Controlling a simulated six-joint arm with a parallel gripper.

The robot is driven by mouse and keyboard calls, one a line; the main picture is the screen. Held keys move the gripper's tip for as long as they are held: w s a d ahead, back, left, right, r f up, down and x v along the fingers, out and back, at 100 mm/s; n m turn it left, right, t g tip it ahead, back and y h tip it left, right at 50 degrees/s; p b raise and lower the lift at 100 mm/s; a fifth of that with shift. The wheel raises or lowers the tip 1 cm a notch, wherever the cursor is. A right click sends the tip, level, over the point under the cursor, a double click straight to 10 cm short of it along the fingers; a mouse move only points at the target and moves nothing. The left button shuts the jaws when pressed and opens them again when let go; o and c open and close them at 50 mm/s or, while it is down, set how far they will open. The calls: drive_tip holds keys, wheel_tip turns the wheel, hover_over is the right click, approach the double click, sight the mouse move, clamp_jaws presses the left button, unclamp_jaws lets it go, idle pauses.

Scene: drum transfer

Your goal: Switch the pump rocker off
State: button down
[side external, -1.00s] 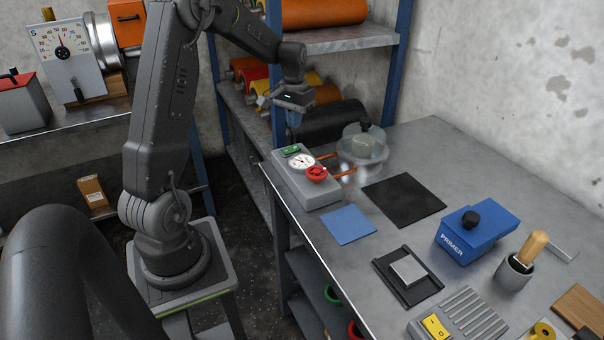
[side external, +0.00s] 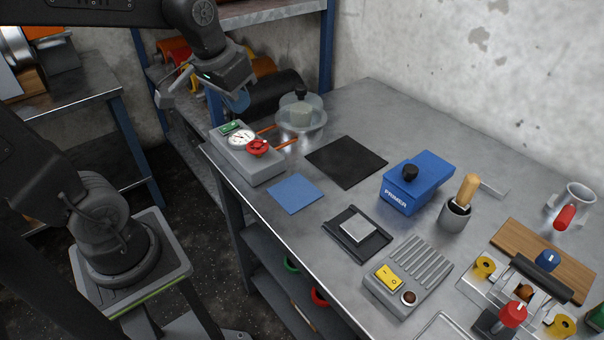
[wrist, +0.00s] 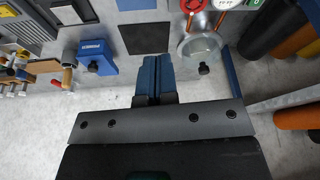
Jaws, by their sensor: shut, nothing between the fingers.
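The grey pump box (side external: 247,155) stands at the left end of the bench. It carries a green rocker (side external: 231,128), a white dial gauge (side external: 241,139) and a red knob (side external: 258,147). I cannot tell the rocker's tilt. My gripper (side external: 238,103) is shut and empty, with blue fingers, and appears just above the rocker end in the side view, apart from it. In the wrist view the shut fingers (wrist: 155,80) point towards the bench; the green rocker (wrist: 255,3) is cut by the top edge, up and right of them.
Orange tubes run from the box to a glass bell jar (side external: 301,113). A black mat (side external: 346,161), blue mat (side external: 295,193), blue PRIMER box (side external: 418,181) and grey unit with a yellow switch (side external: 389,277) lie further right. A blue rack post (side external: 327,45) stands behind.

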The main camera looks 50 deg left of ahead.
drive_tip(key=s+d+m+t, duration=0.1)
drive_tip(key=s+d+m, duration=0.1)
drive_tip(key=s+d, duration=0.4)
drive_tip(key=shift+s+d+f+t+h, duration=0.15)
drive_tip(key=shift+s+t+h, duration=0.25)
drive_tip(key=shift+s, duration=0.55)
drive_tip(key=w+a+r+n+g, duration=0.1)
drive_tip(key=w+a+n+g, duration=0.1)
drive_tip(key=w+a+n, duration=0.85)
drive_tip(key=w+a+f+n, duration=0.1)
drive_tip(key=a+n, duration=0.1)
drive_tip(key=a, duration=0.4)
drive_tip(key=w+a+f+n+g, duration=0.1)
drive_tip(key=a+f+n, duration=0.1)
drive_tip(key=a, duration=0.4)
drive_tip(key=w+a+f+n+g, duration=0.1)
drive_tip(key=a+f+n, duration=0.1)
drive_tip(key=a, duration=0.5)
drive_tip(key=shift+w+n, duration=0.35)
drive_tip(key=shift+n, duration=0.4)
